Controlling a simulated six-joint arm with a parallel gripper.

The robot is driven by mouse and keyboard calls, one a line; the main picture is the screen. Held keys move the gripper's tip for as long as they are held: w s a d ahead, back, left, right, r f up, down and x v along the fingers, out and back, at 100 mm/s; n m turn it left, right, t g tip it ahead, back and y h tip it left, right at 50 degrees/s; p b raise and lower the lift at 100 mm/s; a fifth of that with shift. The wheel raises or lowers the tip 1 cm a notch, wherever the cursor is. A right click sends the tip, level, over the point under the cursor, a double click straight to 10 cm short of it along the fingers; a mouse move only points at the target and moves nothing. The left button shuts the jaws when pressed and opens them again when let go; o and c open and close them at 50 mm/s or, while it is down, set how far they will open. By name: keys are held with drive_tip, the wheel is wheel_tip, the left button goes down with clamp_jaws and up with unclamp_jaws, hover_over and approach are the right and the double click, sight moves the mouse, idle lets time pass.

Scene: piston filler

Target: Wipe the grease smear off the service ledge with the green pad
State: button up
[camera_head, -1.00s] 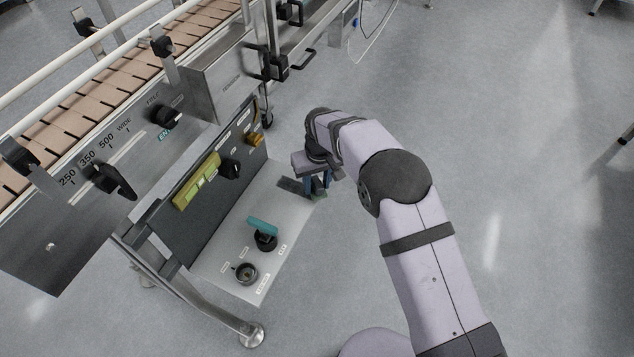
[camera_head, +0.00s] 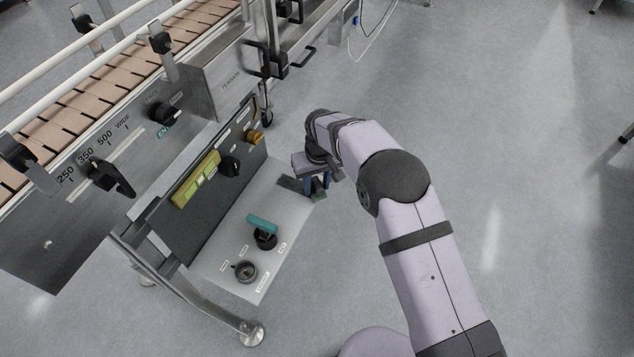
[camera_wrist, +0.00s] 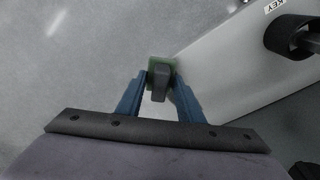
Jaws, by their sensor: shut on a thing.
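My gripper (camera_head: 317,184) is over the far right end of the service ledge (camera_head: 284,216), a pale metal shelf below the control panel. In the wrist view its two blue fingers (camera_wrist: 161,82) are shut on the grey grip of the green pad (camera_wrist: 158,64). The pad also shows below the fingers in the head view (camera_head: 320,195), at the ledge's outer corner. I cannot tell whether it touches the surface. A dark patch (camera_head: 290,185) lies on the ledge just left of the gripper; I cannot tell whether it is grease or shadow.
A black switch with a teal handle (camera_head: 263,225) and a round socket (camera_head: 245,271) stand on the ledge's near half. The panel (camera_head: 205,215) with yellow and black controls rises along its left side. Open floor lies to the right.

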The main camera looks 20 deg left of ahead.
sight(296, 185)
drive_tip(key=shift+f, duration=0.4)
drive_tip(key=shift+a+r+b, duration=0.1)
drive_tip(key=shift+a+b, duration=0.2)
drive_tip(key=shift+a, duration=1.35)
drive_tip(key=shift+a+f+b, duration=0.25)
drive_tip(key=shift+a+b, duration=0.3)
drive_tip(key=shift+a, duration=0.5)
drive_tip(key=shift+a+r+b, duration=0.1)
drive_tip(key=shift+a+b, duration=0.2)
drive_tip(key=shift+a, duration=0.25)
drive_tip(key=shift+r+p, duration=0.15)
drive_tip(key=shift+p, duration=0.2)
